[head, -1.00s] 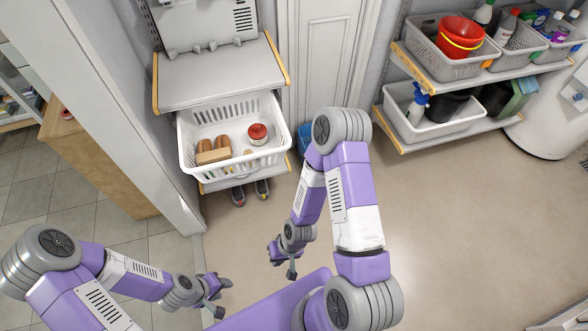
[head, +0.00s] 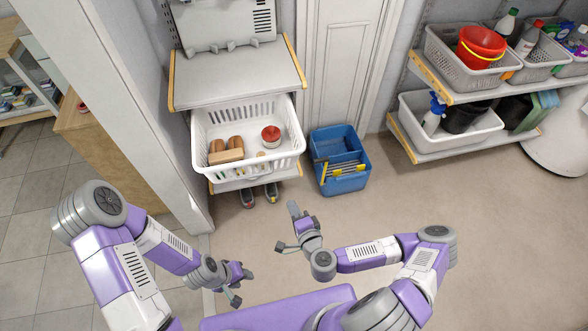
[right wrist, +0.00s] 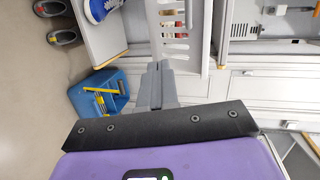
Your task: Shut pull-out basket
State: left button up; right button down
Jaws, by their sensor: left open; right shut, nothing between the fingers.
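The white slatted pull-out basket (head: 202,160) stands out from under a grey shelf in the head view. It holds wooden items and a red-topped round container (head: 271,136). Part of its slatted side also shows at the top of the right wrist view (right wrist: 172,22). My right gripper (head: 294,209) is shut and empty, in front of and below the basket, apart from it in the head view. Its closed fingers show in the right wrist view (right wrist: 158,72). My left gripper (head: 240,286) is open and empty, lower and further from the basket.
A blue bucket (head: 345,183) stands on the floor right of the basket. Shoes (head: 260,195) lie under the lower shelf. A wall edge (head: 150,120) stands left of the basket. Shelves with grey bins (head: 450,75) are at right. The floor at right is clear.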

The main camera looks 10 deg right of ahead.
jog(key=d+r+m+h, duration=0.1)
jog(key=d+m+h, duration=0.1)
jog(key=d+h, duration=0.1)
jog(key=b, duration=0.3)
send_near(291, 161)
jog(key=shift+t, duration=0.4)
jog(key=w, duration=0.1)
jog(key=w+f, duration=0.1)
jog(key=w, duration=0.1)
jog(key=w+f, duration=0.1)
jog(key=w, duration=0.1)
jog(key=shift+d, duration=0.25)
jog(key=shift+w+r, duration=0.15)
jog(key=shift+w, duration=0.45)
